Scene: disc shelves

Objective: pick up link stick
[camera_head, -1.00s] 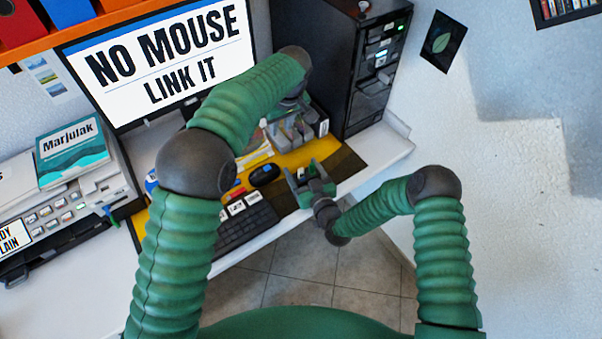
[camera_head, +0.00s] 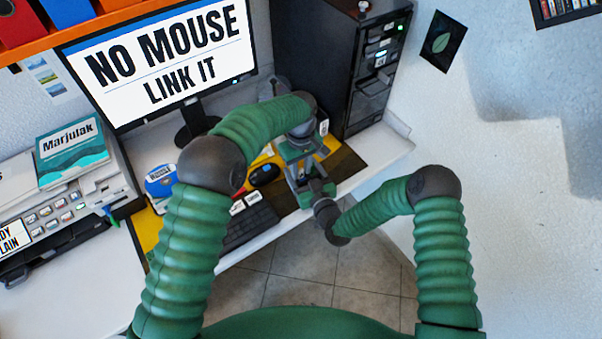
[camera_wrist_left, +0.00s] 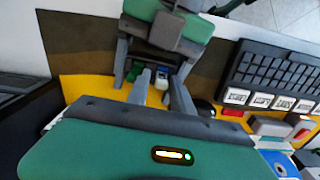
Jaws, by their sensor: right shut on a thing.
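My right gripper (camera_head: 305,182) is over the desk's front edge, right of the keyboard. In the left wrist view its two grey fingers are around a small dark thing (camera_wrist_left: 150,53), mostly hidden. My left gripper (camera_head: 296,168) hangs just above and behind it, pointing down. In the left wrist view the left fingertips (camera_wrist_left: 160,82) are apart, between the right gripper's fingers. A small white and blue piece (camera_wrist_left: 160,84) and a green piece (camera_wrist_left: 134,73) show near them. I cannot tell which is the link stick, or whether the left fingers touch anything.
A black mouse (camera_head: 264,174) and a keyboard (camera_head: 250,222) lie left of the grippers. A monitor (camera_head: 165,65) stands behind, and a black tower (camera_head: 340,60) at the back right. The desk's right end is clear.

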